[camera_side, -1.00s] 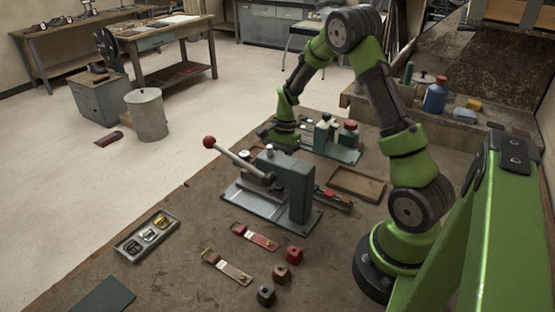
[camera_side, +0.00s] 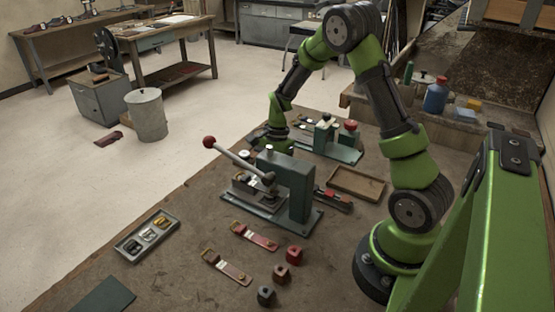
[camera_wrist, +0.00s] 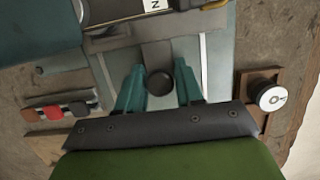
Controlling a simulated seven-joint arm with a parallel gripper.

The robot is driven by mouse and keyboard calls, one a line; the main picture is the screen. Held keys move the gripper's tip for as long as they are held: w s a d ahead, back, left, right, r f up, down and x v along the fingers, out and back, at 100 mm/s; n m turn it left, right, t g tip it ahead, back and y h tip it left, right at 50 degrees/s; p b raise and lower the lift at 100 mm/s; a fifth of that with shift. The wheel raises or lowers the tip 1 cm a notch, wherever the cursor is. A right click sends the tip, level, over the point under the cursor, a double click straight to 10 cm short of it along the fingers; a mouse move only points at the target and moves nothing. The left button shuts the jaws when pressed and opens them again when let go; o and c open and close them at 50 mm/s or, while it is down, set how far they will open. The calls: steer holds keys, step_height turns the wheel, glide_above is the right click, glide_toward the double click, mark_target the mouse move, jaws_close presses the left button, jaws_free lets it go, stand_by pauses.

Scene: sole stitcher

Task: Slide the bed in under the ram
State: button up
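The press (camera_side: 299,188) stands on its green base mid-bench, its long lever ending in a red ball (camera_side: 209,142). The flat grey bed (camera_side: 246,186) lies low on the lever side of the press column; the wrist view shows part of it (camera_wrist: 118,40) along the top. A dark round knob (camera_wrist: 159,83) sits on a grey tongue reaching from the bed. My gripper (camera_wrist: 160,92) has its two teal fingers either side of the knob, with gaps showing. In the side view my gripper (camera_side: 271,138) is behind the press, its fingertips hidden. The ram's exact alignment over the bed is unclear.
A rack of coloured pieces (camera_side: 334,200) and an empty wooden tray (camera_side: 356,184) lie right of the press. A second green fixture (camera_side: 338,149) stands behind. A divided tray (camera_side: 147,236), straps (camera_side: 254,236) and small blocks (camera_side: 281,274) lie in front. A white disc (camera_wrist: 271,98) sits right in the wrist view.

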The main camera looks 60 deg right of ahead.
steer(key=shift+o, duration=1.2)
steer(key=shift+r, duration=0.1)
steer(key=shift+a+v, duration=0.25)
steer(key=shift+v, duration=0.75)
steer(key=shift+a+v, duration=0.25)
steer(key=shift+v, duration=0.8)
steer(key=shift+a+v, duration=0.25)
steer(key=shift+v, duration=0.75)
steer(key=shift+r, duration=0.2)
steer(key=d, duration=1.2)
